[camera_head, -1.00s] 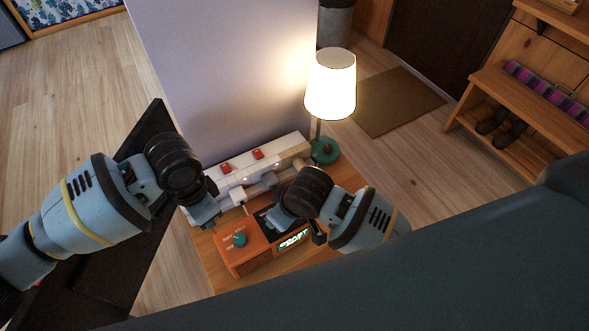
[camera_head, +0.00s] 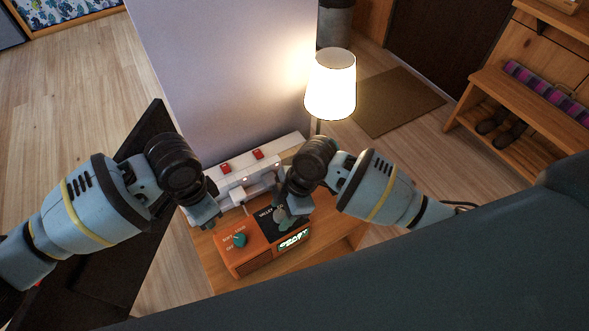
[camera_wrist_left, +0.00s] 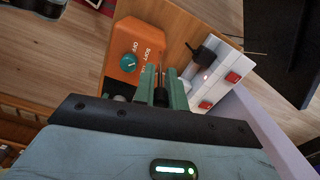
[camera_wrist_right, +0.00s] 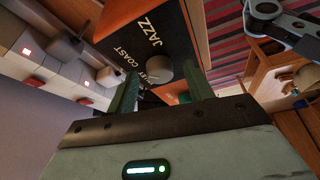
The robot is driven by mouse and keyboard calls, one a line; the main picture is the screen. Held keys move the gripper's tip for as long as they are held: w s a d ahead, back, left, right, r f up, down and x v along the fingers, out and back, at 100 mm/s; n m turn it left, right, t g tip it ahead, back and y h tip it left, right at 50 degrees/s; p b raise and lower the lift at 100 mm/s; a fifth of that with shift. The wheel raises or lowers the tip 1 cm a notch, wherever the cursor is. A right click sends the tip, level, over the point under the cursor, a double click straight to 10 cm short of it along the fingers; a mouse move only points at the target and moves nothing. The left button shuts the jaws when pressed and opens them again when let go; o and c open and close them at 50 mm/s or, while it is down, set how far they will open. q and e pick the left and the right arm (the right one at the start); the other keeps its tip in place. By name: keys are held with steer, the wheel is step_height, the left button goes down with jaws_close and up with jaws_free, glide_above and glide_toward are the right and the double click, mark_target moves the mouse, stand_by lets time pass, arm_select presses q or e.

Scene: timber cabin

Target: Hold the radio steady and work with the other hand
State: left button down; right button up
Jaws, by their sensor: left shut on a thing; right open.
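The orange radio (camera_head: 262,246) sits on a wooden top, with a teal knob (camera_head: 240,240), a lit display (camera_head: 293,240) and a black lettered panel (camera_head: 268,218). My left gripper (camera_head: 206,217) is shut at the radio's back left edge; in the left wrist view its green fingers (camera_wrist_left: 163,92) are close together around a dark part, and the exact part is unclear. My right gripper (camera_head: 290,208) is open over the panel. In the right wrist view a grey knob (camera_wrist_right: 159,70) shows between the open fingers (camera_wrist_right: 160,88); whether they touch it is unclear.
A white power strip (camera_head: 243,180) with red switches and plugs lies behind the radio, against a pale wall. A lit lamp (camera_head: 331,88) stands behind my right gripper. A dark panel (camera_head: 135,215) is under my left arm. Bare wood (camera_head: 325,250) shows right of the radio.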

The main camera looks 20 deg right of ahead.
steer(key=n+g, duration=0.1)
steer(key=n, duration=0.2)
steer(key=n+g, duration=0.1)
steer(key=n, duration=0.1)
steer(key=shift+w+a+n+h, duration=0.1)
steer(key=shift+w+n+h, duration=0.1)
steer(key=shift+n+h, duration=0.15)
steer(key=v, duration=1.2)
steer(key=shift+s+d+m+t, duration=0.25)
steer(key=shift+s+m, duration=0.1)
steer(key=shift+m, duration=0.45)
steer(key=shift+s+d+m+t, duration=0.15)
steer(key=shift+s+m+t, duration=0.15)
steer(key=shift+m, duration=0.45)
steer(key=shift+f, duration=0.15)
steer(key=x, duration=1.1)
steer(key=shift+s+a+f, duration=0.1)
steer(key=shift+a+f, duration=0.15)
steer(key=shift+a, duration=0.25)
